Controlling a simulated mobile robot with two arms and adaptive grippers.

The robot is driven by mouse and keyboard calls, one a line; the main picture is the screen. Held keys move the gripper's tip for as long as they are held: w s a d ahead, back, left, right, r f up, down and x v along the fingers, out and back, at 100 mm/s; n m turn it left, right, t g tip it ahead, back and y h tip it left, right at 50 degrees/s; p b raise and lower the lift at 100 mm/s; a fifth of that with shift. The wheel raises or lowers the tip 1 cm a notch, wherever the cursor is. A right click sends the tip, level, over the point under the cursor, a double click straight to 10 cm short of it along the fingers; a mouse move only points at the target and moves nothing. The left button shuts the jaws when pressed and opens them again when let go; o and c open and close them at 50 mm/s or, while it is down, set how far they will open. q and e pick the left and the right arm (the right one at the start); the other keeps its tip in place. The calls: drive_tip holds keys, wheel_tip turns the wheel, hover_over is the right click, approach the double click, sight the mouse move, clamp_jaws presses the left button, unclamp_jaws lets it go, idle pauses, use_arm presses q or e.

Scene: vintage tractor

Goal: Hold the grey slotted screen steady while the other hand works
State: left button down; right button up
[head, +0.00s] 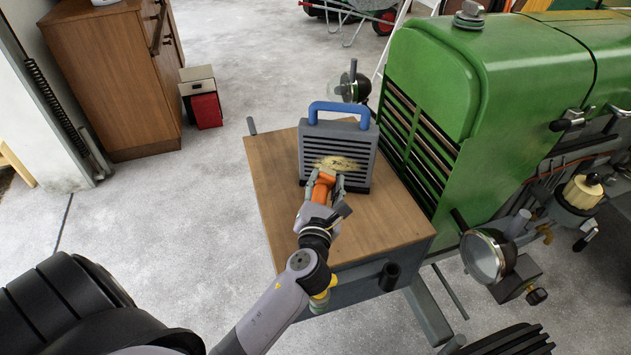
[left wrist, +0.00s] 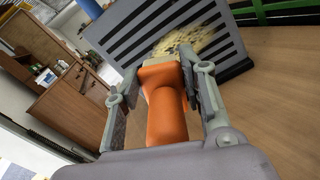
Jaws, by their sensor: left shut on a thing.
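The grey slotted screen (head: 340,146) stands upright on the wooden tabletop (head: 272,178), with a blue handle (head: 339,106) on top. A straw-coloured patch (head: 342,163) covers part of its lower slats. My left gripper (head: 325,181) is in front of the screen, shut on an orange handle-like thing (left wrist: 166,110). The far end of that thing is close to the screen; I cannot tell whether it touches. In the left wrist view the screen (left wrist: 137,40) fills the space beyond the fingers, with its patch (left wrist: 190,38). My right gripper is not in view.
The green tractor (head: 500,100) stands right of the table, its grille close to the screen. A headlamp (head: 484,257) juts out at the lower right. A wooden cabinet (head: 110,80) and a red box (head: 206,110) stand at the left. Bare tabletop shows left and right of the gripper.

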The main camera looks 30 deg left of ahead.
use_arm(q)
drive_tip(key=w+d, duration=0.2)
drive_tip(key=d, duration=0.6)
drive_tip(key=shift+w, duration=0.2)
drive_tip(key=shift+a+r, duration=0.1)
drive_tip(key=a+r+p, duration=0.1)
drive_tip(key=a+p, duration=0.2)
drive_tip(key=a, duration=0.1)
drive_tip(key=a+r+p, duration=0.2)
drive_tip(key=a+p, duration=0.1)
drive_tip(key=a, duration=0.2)
drive_tip(key=a+r+p, duration=0.2)
drive_tip(key=a+p, duration=0.1)
drive_tip(key=a, duration=0.2)
drive_tip(key=shift+a+p, duration=0.35)
drive_tip(key=shift+a, duration=0.2)
